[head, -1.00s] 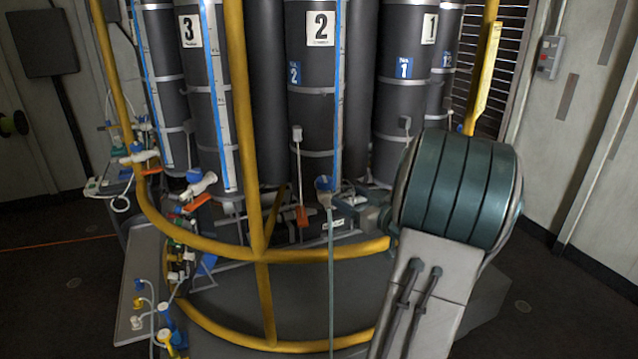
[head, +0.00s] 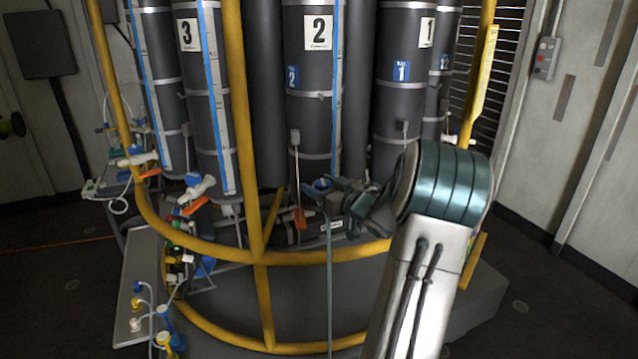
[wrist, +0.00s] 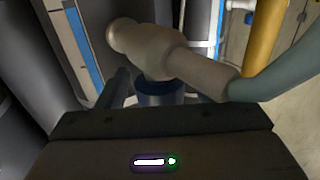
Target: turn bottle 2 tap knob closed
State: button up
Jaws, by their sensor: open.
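Bottle 2 (head: 313,95) is the tall dark cylinder marked "2" at the middle of the head view. Its tap has a blue knob (head: 322,184) low on the front, partly covered by my gripper (head: 338,199). In the wrist view the beige tap body (wrist: 155,50) lies across the top middle, with a grey-green hose (wrist: 275,75) leading off right. The blue knob (wrist: 160,90) shows below the tap body, just beyond the dark gripper housing, which hides its lower part. My gripper is open close to the knob; I cannot tell whether its fingers touch it.
A yellow rail (head: 330,255) curves in front of the bottles, with uprights to the left and right. Bottle 3 (head: 205,100) stands left and bottle 1 (head: 402,100) right. Orange handles, such as one (head: 299,218), and other taps sit nearby. The floor at right is clear.

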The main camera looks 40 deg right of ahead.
jog(key=shift+w, duration=0.45)
jog(key=shift+c, duration=0.3)
jog(key=c, duration=0.9)
jog(key=shift+d, duration=0.1)
